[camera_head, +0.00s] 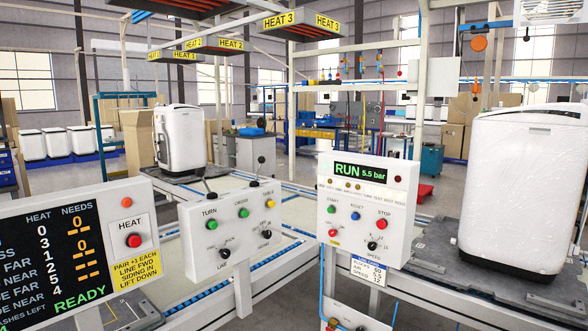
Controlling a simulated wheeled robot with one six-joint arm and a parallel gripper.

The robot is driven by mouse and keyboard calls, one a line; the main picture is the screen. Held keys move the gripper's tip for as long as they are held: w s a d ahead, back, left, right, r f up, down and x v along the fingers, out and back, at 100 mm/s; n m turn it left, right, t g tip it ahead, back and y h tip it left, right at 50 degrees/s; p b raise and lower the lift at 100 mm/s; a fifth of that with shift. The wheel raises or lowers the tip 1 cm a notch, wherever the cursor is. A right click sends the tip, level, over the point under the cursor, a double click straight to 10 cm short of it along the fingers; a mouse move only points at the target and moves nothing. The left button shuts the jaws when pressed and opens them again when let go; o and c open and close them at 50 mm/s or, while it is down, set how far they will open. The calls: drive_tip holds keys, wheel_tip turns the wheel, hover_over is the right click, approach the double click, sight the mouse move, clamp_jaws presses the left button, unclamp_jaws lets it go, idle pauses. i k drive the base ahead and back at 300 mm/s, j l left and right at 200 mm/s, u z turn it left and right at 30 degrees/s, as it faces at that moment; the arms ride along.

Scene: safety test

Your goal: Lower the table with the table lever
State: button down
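A white control box (228,222) stands in the middle, with TURN, CROSS and TABLE labels along its upper part. A lever with a black knob (261,160) rises from its top edge near the TABLE label and looks nearly upright. Another black-knobbed lever (199,173) leans by the TURN label. Under the labels are two green buttons and a yellow button (270,204). A large white unit (515,190) stands on a dark platform (440,255) at the right. Another white unit (180,137) stands farther back at the left. Which platform is the table is not clear. My gripper is not in view.
A box with a RUN 5.5 bar display (360,173) stands to the right of the lever box. A HEAT and NEEDS panel (70,250) fills the lower left. Conveyor rails (290,247) run behind the boxes. HEAT 3 signs (277,20) hang overhead.

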sight(200, 172)
drive_tip(key=u, duration=0.85)
